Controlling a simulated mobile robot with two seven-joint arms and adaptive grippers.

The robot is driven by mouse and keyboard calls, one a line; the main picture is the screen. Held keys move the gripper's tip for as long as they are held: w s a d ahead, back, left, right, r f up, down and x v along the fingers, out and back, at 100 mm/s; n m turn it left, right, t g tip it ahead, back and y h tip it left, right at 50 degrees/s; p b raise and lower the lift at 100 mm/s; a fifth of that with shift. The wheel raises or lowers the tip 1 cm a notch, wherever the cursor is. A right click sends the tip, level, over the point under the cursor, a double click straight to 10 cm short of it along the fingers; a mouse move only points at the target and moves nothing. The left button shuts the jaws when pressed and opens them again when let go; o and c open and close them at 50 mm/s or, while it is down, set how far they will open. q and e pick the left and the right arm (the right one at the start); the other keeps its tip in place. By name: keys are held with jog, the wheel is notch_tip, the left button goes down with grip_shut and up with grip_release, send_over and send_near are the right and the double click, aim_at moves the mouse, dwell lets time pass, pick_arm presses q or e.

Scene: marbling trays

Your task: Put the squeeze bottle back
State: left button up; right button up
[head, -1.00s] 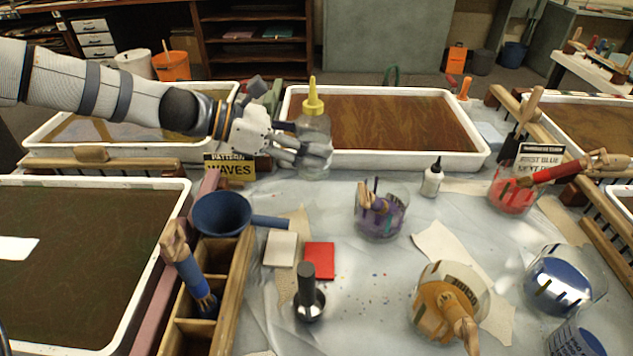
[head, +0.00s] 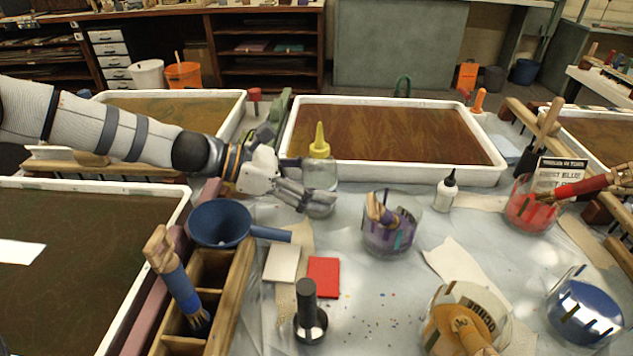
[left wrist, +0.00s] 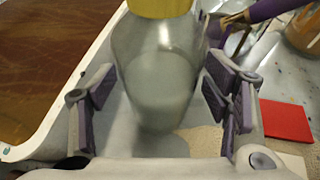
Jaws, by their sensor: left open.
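The squeeze bottle (head: 319,173) is clear with a yellow cap and nozzle. It is upright on the covered table, in front of the middle tray's near rim. My left gripper (head: 312,200) is open, with its fingers low around the bottle. In the left wrist view the bottle (left wrist: 160,75) is between the two finger pads, with a narrow gap showing at each side. Its top is cut off there by the frame edge. My right gripper is not in view.
The middle tray (head: 400,172) of brown liquid is just behind the bottle. A small white bottle (head: 445,192) and a jar of purple paint (head: 390,235) stand to the right. A blue funnel (head: 220,222) and a wooden divided box (head: 235,290) are front left.

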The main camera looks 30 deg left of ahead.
pick_arm(q)
jog(key=shift+r, duration=0.1)
jog(key=shift+a+r, duration=0.1)
jog(key=shift+r, duration=0.25)
jog(key=p+v, duration=0.5)
jog(key=v, duration=0.6)
jog(key=shift+s+a, duration=0.25)
jog(key=shift+s, duration=0.1)
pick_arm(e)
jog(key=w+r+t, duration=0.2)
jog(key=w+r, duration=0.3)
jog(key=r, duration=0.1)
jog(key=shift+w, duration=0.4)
